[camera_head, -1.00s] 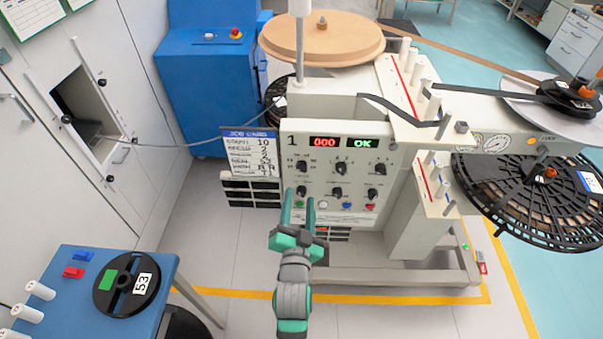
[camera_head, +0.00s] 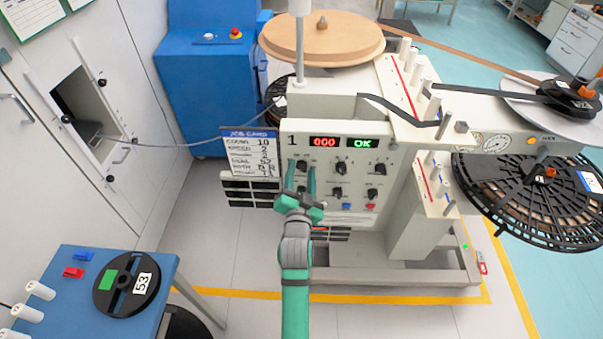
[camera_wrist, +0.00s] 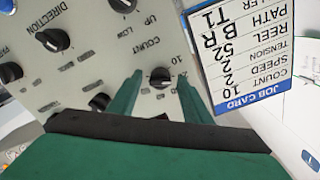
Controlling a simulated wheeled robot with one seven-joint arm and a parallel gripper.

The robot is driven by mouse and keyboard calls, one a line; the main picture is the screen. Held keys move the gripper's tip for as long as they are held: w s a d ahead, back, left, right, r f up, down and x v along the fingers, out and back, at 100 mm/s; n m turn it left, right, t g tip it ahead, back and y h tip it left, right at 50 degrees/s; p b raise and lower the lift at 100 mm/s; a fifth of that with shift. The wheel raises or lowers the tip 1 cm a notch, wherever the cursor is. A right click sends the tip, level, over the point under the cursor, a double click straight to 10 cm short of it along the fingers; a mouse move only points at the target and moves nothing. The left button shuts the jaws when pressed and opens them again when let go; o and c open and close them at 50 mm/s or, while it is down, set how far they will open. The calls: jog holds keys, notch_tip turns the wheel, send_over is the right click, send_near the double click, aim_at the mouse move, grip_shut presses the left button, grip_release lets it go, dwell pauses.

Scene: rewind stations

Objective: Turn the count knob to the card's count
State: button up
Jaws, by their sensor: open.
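The job card (camera_head: 250,153) hangs at the panel's left edge; in the wrist view, upside down, the card (camera_wrist: 252,50) reads COUNT 10. The black count knob (camera_wrist: 160,77), under the label COUNT, is on the grey-white panel, with a 10 printed beside it. In the head view the count knob (camera_head: 302,166) is at the panel's upper left. My gripper (camera_head: 301,167) is open, its green fingers reaching to the panel. In the wrist view my gripper (camera_wrist: 160,75) has one finger on each side of the knob, with gaps visible. I cannot tell the knob's setting.
Other black knobs, such as the direction knob (camera_wrist: 53,40), sit close by on the panel. A blue table (camera_head: 75,262) with a black reel (camera_head: 113,301) stands at lower left.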

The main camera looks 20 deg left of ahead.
jog(key=c, duration=1)
jog(key=shift+c, duration=0.2)
jog(key=shift+n, duration=0.3)
jog(key=n, duration=0.3)
jog(key=shift+n, duration=2.6)
